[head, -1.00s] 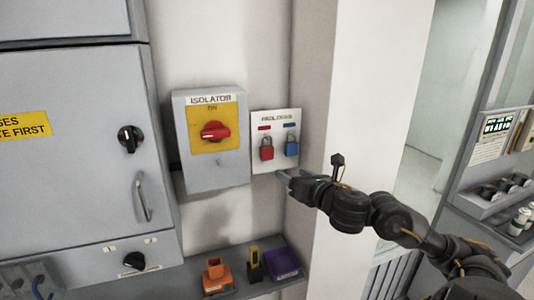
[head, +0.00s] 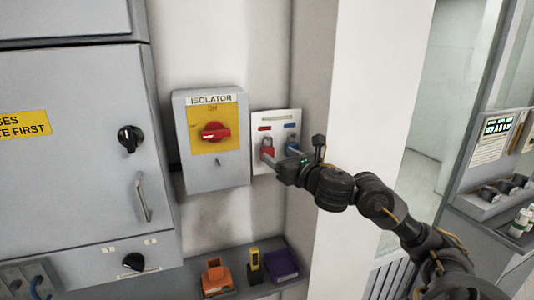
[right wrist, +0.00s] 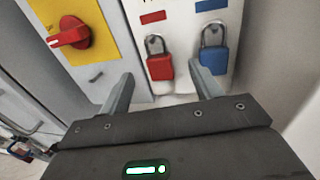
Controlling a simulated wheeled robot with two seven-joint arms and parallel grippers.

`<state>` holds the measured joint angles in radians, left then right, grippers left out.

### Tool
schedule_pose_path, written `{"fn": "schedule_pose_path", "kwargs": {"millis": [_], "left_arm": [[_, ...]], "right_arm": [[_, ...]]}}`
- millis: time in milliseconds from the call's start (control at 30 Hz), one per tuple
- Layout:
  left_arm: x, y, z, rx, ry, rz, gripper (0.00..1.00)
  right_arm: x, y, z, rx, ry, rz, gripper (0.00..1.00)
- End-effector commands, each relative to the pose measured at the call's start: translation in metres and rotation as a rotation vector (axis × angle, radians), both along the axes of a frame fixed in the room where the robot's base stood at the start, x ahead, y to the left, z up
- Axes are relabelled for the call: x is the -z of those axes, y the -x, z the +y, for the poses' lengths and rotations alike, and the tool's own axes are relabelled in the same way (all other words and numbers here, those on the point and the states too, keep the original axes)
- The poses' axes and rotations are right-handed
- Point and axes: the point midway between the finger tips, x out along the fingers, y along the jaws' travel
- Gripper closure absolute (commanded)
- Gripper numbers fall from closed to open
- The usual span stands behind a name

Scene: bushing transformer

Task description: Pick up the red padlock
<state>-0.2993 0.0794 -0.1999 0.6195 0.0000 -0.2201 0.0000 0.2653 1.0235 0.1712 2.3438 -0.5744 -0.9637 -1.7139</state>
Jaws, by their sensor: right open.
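The red padlock (right wrist: 160,67) hangs by its shackle on the white padlock board (right wrist: 186,32), under a red label. In the head view the red padlock (head: 267,153) is partly covered by my right gripper (head: 278,158). My right gripper (right wrist: 161,88) is open, with one finger to the left of the red padlock and the other to its right, in front of the blue padlock's lower edge. I see no contact with the red padlock. The blue padlock (right wrist: 214,55) hangs just right of the red one. My left gripper is not in view.
The grey isolator box (head: 211,175) with a red rotary switch (head: 214,132) stands left of the board. A shelf below holds an orange item (head: 216,277), a black and yellow item (head: 254,265) and a purple bin (head: 282,265). A white wall edge is to the right.

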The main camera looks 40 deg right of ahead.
Motion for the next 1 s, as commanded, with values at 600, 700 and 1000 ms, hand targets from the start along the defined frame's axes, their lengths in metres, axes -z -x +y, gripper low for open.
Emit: {"fn": "schedule_pose_path", "kwargs": {"millis": [600,700,1000], "left_arm": [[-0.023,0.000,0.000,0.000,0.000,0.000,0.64],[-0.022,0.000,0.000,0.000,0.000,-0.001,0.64],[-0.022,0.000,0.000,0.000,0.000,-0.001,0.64]], "right_arm": [[-0.006,-0.052,-0.004,0.001,-0.003,0.001,0.36],[-0.005,-0.053,-0.005,0.000,-0.001,0.000,0.36],[-0.005,-0.052,-0.005,0.000,0.000,0.000,0.57]]}}
